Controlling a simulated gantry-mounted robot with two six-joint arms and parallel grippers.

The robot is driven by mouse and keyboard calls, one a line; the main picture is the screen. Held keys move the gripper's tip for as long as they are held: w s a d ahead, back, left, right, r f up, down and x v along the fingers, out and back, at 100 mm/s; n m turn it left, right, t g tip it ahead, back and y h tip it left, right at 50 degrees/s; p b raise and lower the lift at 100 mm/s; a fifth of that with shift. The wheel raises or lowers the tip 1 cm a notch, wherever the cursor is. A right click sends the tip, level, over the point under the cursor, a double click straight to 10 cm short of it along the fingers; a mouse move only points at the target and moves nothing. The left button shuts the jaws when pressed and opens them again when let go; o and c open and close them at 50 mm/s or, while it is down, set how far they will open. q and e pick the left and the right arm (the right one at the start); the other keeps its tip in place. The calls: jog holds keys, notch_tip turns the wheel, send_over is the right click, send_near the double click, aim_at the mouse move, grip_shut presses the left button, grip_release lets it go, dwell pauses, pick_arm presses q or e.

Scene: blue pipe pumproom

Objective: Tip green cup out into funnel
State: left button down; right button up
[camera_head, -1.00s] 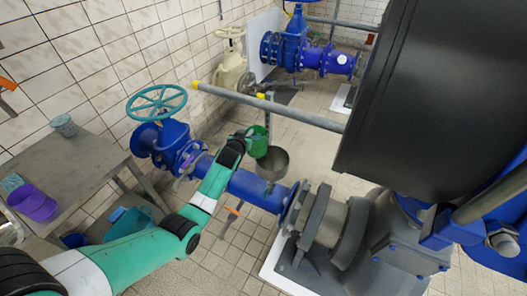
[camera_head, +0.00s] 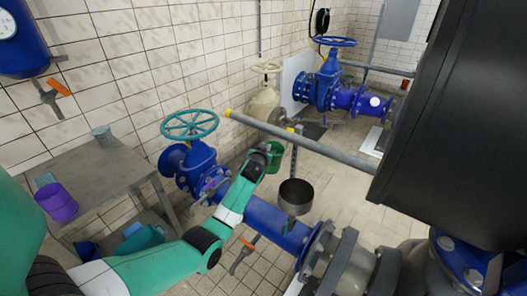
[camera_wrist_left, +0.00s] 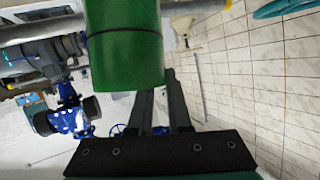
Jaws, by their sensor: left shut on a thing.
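The green cup (camera_head: 276,157) is held in the air by my left gripper (camera_head: 266,151), a little above and to the left of the funnel in the head view. The cup looks close to upright there; its contents cannot be seen. In the left wrist view the cup (camera_wrist_left: 125,45) fills the top middle, and the gripper fingers (camera_wrist_left: 158,98) are shut on it. The funnel (camera_head: 296,192) is a grey metal bowl above the blue pipe, apart from the cup. My right gripper is not in view.
A grey pipe (camera_head: 300,140) with yellow ends runs across behind the cup. A teal handwheel (camera_head: 189,124) on a blue valve stands to the left. A table (camera_head: 95,177) bears a purple cup (camera_head: 56,203) and a grey cup (camera_head: 103,135). A large dark tank (camera_head: 450,130) blocks the right.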

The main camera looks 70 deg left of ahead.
aim_at(281, 153)
pick_arm(q)
jog(key=w+d+f+m+t+y+b, duration=0.2)
jog(key=d+m+b, duration=0.3)
jog(key=m+b, duration=0.3)
jog(key=w+d+f+m+t+y+b, duration=0.3)
jog(key=w+d+m+y+b, duration=0.1)
jog(key=m+b, duration=0.5)
jog(key=shift+w+d+t+b, duration=0.4)
jog(key=shift+w+d+b, duration=0.2)
jog(key=shift+w+d, duration=0.05)
dwell(1.1)
jog(key=shift+r, duration=0.1)
dwell(1.5)
